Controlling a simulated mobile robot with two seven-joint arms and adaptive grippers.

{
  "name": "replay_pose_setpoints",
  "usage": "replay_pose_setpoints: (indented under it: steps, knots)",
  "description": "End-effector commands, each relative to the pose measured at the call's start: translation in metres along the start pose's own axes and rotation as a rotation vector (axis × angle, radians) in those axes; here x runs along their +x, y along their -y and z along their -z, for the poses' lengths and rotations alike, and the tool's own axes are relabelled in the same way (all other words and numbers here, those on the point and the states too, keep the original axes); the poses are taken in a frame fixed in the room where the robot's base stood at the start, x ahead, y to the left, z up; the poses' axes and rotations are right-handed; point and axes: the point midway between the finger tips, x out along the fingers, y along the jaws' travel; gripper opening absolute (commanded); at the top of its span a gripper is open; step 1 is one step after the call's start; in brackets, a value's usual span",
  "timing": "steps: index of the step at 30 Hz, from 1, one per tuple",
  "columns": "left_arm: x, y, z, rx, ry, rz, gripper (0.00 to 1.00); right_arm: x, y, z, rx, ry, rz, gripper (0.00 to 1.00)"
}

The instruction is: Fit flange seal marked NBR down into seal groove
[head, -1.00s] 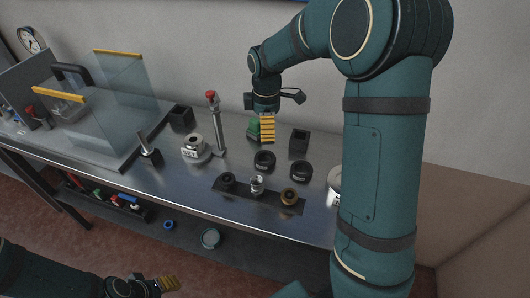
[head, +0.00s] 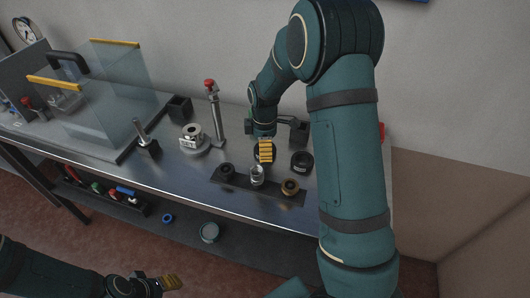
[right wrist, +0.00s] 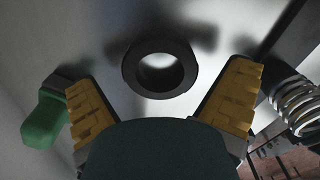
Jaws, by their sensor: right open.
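A black ring (right wrist: 134,68) lies on the bench below my right gripper (right wrist: 160,105), between its open yellow fingers and apart from them in the right wrist view. In the head view my right gripper (head: 265,151) is over this ring and partly hides it. A second black ring (head: 302,161) lies just to the right. No NBR marking can be read on either. A pale round metal part (head: 192,138) with a label stands left of the gripper; I cannot tell whether it has the groove. My left gripper (head: 172,283) is low at the bottom left, away from the bench, its opening unclear.
A dark strip (head: 241,184) in front holds a black ring, a silver coil-like part (head: 257,175) and a brown ring (head: 290,187). A red-topped post (head: 215,112) stands left of my right gripper. A black box (head: 299,132) is behind. A green thing (right wrist: 45,120) is beside one finger.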

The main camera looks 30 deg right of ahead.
Motion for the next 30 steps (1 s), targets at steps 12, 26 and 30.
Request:
replay_pose_setpoints:
  steps: [12, 26, 30]
  knots:
    - [0.003, 0.001, 0.001, 0.000, -0.002, 0.000, 0.51, 0.012, 0.000, -0.001, 0.001, 0.000, 0.000, 0.68]
    - [0.003, 0.001, 0.001, 0.000, -0.002, 0.000, 0.51, 0.012, 0.000, -0.001, 0.001, 0.000, -0.001, 0.32]
    - [0.000, 0.000, 0.001, 0.000, -0.002, 0.000, 0.51, 0.002, -0.001, 0.000, 0.001, -0.002, -0.003, 0.32]
